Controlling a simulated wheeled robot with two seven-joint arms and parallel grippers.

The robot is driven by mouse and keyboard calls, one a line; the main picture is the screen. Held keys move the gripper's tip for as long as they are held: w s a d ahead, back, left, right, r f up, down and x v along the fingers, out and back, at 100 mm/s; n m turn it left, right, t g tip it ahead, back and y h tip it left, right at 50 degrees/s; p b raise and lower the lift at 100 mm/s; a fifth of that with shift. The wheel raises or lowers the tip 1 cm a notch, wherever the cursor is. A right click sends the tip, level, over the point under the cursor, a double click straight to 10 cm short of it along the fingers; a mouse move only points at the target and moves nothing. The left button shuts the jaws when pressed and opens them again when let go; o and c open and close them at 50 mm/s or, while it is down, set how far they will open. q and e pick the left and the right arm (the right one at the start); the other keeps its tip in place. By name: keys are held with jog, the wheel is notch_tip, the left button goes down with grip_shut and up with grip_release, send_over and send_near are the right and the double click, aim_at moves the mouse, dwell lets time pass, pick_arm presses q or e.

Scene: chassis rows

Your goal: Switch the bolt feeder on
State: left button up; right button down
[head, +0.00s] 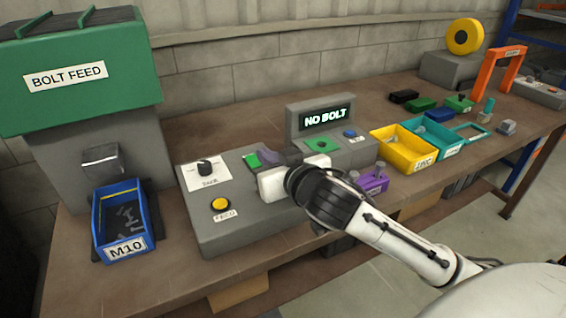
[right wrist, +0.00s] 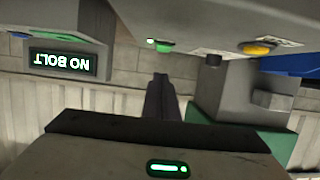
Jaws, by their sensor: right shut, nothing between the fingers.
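The bolt feeder (head: 80,75) is a green hopper labelled BOLT FEED on a grey stand at the left. A grey control box (head: 245,232) beside it carries a black knob (head: 205,167) on a white plate, a yellow button (head: 221,204) labelled FEED and a green part (head: 251,161). My right gripper (head: 264,157) is shut and empty, its dark fingers over the box beside the green part. In the right wrist view, the fingers (right wrist: 160,84) appear below the green part (right wrist: 163,46), apart from it in the picture. The gripper partly hides the green part's surroundings. My left gripper is not in view.
A blue M10 bin (head: 122,220) with bolts stands under the feeder. A display (head: 325,118) reads NO BOLT behind the box. A yellow bin (head: 405,150), teal bin (head: 437,140) and purple block (head: 373,184) stand to the right. An orange arch (head: 500,70) is farther back.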

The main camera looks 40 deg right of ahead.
jog(key=v, duration=0.3)
jog(key=f+v, duration=0.1)
jog(key=v, duration=0.1)
jog(key=shift+s+r, duration=0.1)
jog(key=shift+s, duration=0.15)
jog(key=shift+s+a+r, duration=0.1)
jog(key=shift+s, duration=0.65)
